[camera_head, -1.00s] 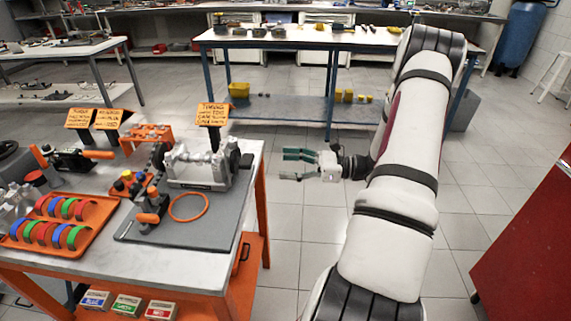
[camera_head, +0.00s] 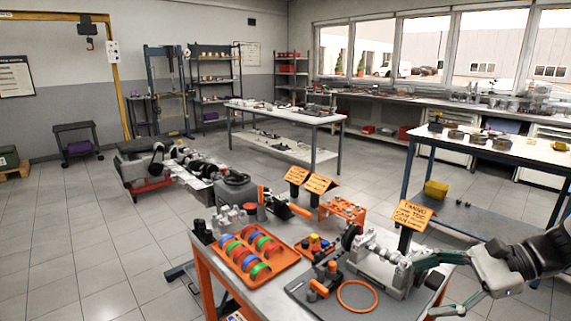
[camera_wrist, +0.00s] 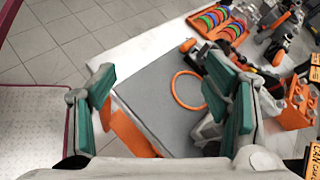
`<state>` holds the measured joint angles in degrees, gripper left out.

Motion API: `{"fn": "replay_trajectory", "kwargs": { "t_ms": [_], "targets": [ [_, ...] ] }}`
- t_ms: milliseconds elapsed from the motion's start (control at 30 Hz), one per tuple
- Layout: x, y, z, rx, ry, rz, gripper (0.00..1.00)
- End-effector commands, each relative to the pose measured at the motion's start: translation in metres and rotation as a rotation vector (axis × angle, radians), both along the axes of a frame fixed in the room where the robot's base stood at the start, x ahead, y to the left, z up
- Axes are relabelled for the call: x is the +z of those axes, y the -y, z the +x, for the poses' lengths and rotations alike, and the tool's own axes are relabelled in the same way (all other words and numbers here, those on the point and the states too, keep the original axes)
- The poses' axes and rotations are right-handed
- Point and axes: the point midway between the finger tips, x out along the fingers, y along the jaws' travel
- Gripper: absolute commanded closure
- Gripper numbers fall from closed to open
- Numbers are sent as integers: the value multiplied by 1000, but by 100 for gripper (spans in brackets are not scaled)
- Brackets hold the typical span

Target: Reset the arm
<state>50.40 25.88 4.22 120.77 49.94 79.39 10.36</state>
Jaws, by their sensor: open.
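My gripper (camera_head: 436,285) shows at the lower right of the head view, at the right end of the workbench (camera_head: 262,297). Its green-padded fingers are apart, with nothing between them. The wrist view also shows my gripper (camera_wrist: 165,115) open, above the bench edge and the grey mat (camera_wrist: 160,90). In the head view my gripper overlaps the right side of the metal engine assembly (camera_head: 385,262); I cannot tell whether they touch. Most of my arm is outside the head view.
An orange tray (camera_head: 283,263) of coloured half-rings and an orange ring (camera_head: 357,296) lie on the bench. Orange signs (camera_head: 412,214) stand behind. A table with blue legs (camera_head: 500,148) is at the right. Open tiled floor (camera_head: 90,240) lies at the left.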

Motion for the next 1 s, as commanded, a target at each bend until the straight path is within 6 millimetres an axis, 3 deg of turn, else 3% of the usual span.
{"fn": "replay_trajectory", "kwargs": {
  "t_ms": [33, 200, 400, 667, 1000],
  "targets": [
    [13, -17, -8, 72, 17, -69, 30],
    [40, -59, -39, 297, 80, -287, 30],
    [67, -92, -80, 547, 188, -541, 30],
    [97, -113, -131, 840, 384, -861, 30],
    [129, -115, -176, 1120, 690, -1220, 30]
  ]
}}
